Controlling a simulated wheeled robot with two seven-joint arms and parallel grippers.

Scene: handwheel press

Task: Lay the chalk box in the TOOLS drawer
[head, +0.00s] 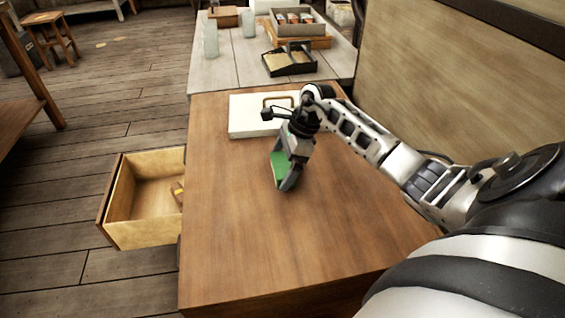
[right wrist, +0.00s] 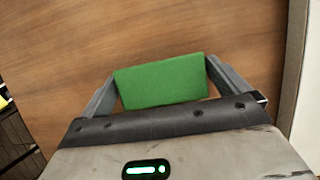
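A green box (head: 279,166), which I take to be the chalk box, is between the fingers of my right gripper (head: 284,172). In the right wrist view the green box (right wrist: 162,82) spans the gap between both fingers, and the gripper (right wrist: 160,85) is shut on it. The gripper points down over the middle of the brown desk; I cannot tell whether the box touches the wood. An open drawer (head: 113,202) sticks out from the desk's left side, left of the gripper. No TOOLS label is readable. My left gripper is not in view.
The drawer holds a small brown and yellow item (head: 177,193) near the desk side; its remaining visible floor is bare. A white case (head: 250,118) lies on the brown desk (head: 240,235) behind the gripper. A pale table (head: 235,68) beyond holds trays and glasses. The desk's front is clear.

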